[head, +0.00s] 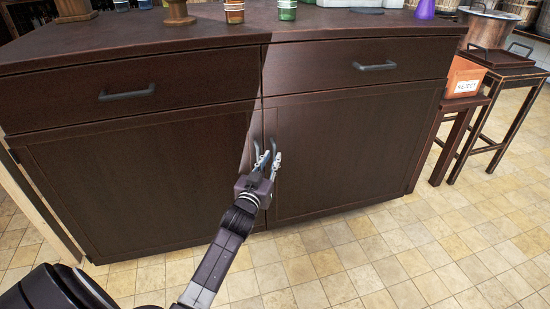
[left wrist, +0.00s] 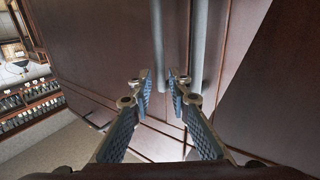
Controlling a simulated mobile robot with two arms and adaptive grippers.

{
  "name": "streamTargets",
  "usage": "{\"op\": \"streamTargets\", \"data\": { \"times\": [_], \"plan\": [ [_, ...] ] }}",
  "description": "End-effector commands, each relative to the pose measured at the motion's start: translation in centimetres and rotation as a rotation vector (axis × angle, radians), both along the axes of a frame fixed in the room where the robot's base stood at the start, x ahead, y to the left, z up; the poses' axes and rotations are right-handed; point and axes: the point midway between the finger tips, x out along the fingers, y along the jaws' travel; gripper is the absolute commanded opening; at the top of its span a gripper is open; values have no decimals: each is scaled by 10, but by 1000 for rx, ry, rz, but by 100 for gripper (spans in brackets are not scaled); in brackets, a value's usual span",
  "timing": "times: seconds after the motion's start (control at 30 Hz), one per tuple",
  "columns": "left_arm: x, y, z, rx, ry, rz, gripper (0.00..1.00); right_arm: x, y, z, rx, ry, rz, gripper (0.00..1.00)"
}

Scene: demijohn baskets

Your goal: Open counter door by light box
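The dark wooden counter has two doors, a left door (head: 140,185) and a right door (head: 345,145), both closed. Their upright bar handles stand side by side at the middle seam; the right door's handle (head: 274,146) is partly hidden by my left gripper (head: 270,160). In the left wrist view the left gripper (left wrist: 161,78) has its fingers apart, with one handle bar (left wrist: 157,40) in line with the gap between the tips. The other bar (left wrist: 198,45) stands outside the fingers. I cannot tell whether the fingers touch the bar. My right gripper is out of view.
Above the doors are two closed drawers with handles (head: 127,93) (head: 375,66). Cups, a purple item (head: 425,9) and a pale box-like thing (head: 365,3), cut by the frame, stand on top. An orange reject bin (head: 463,78) is at right. The tiled floor (head: 400,255) in front is clear.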

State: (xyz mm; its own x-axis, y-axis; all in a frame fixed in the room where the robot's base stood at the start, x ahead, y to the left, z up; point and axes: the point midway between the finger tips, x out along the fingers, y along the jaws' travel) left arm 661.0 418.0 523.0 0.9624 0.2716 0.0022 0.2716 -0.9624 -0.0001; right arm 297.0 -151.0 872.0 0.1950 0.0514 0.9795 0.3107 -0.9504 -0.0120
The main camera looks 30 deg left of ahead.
Motion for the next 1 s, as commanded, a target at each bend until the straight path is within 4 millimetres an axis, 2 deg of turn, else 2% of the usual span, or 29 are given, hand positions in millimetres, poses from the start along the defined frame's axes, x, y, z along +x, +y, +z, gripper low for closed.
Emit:
{"op": "streamTargets", "data": {
  "times": [0.1,0.3,0.63,0.8,1.0],
  "plan": [
    [18,5,-3,0,0,0,17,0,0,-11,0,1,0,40],
    [35,10,-2,-1,2,0,17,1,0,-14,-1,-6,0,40],
    [38,11,-1,-1,2,0,17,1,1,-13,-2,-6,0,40],
    [38,11,-1,-1,2,0,0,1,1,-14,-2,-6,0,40],
    [38,11,-1,-1,3,0,0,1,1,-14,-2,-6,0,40]
  ]
}}
